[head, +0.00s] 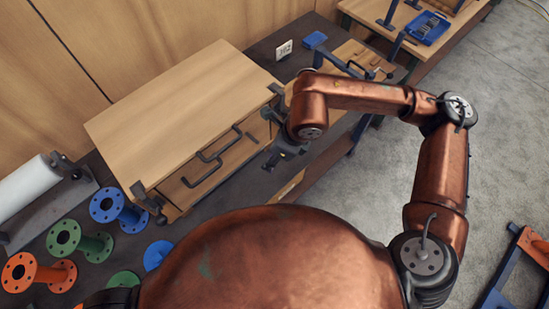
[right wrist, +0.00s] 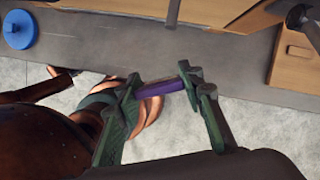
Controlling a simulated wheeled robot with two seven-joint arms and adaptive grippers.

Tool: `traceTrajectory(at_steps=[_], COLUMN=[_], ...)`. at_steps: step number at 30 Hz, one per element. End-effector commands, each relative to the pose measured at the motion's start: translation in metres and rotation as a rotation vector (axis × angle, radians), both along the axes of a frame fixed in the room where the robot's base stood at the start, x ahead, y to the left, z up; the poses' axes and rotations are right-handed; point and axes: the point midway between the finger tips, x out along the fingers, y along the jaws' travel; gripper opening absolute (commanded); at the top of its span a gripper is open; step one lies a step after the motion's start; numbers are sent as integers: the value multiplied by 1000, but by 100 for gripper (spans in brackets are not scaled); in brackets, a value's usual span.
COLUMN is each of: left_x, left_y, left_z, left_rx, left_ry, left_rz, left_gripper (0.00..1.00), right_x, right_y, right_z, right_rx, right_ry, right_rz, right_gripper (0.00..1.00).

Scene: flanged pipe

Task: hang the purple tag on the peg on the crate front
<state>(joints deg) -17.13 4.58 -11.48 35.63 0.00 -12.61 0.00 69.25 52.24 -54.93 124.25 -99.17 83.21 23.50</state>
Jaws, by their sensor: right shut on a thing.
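The crate (head: 180,95) is a light wooden box on the dark bench, with dark handles (head: 205,172) on its front. My right gripper (head: 284,152) is at the right end of the crate front, partly hidden by its own arm. In the right wrist view, its green fingers (right wrist: 162,84) are shut on the purple tag (right wrist: 162,88), which lies crosswise between the fingertips. The tag is over the bench's edge and the floor there, apart from the crate. I cannot make out the peg for certain in either view. My left gripper is not in view.
Grey floor (head: 480,150) is open at the right.

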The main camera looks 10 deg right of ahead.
Motion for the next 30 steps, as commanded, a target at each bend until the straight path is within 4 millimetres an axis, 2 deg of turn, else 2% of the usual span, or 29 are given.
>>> traceTrajectory(at_steps=[30], left_x=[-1], left_y=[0], left_z=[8], left_rx=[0], left_ry=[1], left_rz=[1], left_gripper=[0], right_x=[39], right_y=[29], right_z=[-1], right_rx=[0], right_ry=[0], right_rz=[1], right_gripper=[19])
